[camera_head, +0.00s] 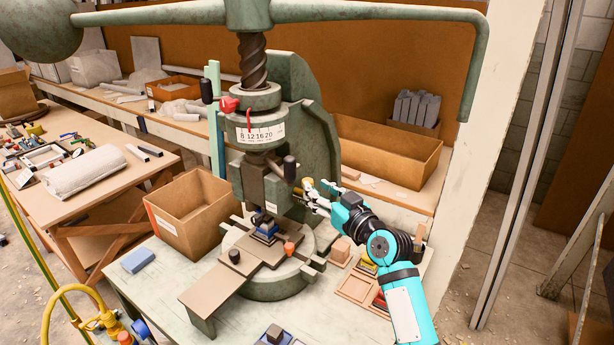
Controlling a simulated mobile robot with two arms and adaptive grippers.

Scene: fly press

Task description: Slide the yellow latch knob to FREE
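The green fly press (318,130) stands on the pale bench, with its screw and a dial collar (262,132) above the ram. The small yellow latch knob (308,183) shows at the right side of the ram, beside a dark handle. My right gripper (311,194) comes in from the right, its fingertips at or very close to the yellow knob. The fingers partly overlap the knob area, and I cannot tell whether they touch or grip it. Any FREE marking is too small to read. My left gripper is not in view.
A cardboard box (174,210) stands left of the press. A red knob (229,104) and black handles stick out from the press. Small trays (356,286) lie under my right arm. A blue block (138,260) lies at the bench's front left. The press's long bar (390,12) spans overhead.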

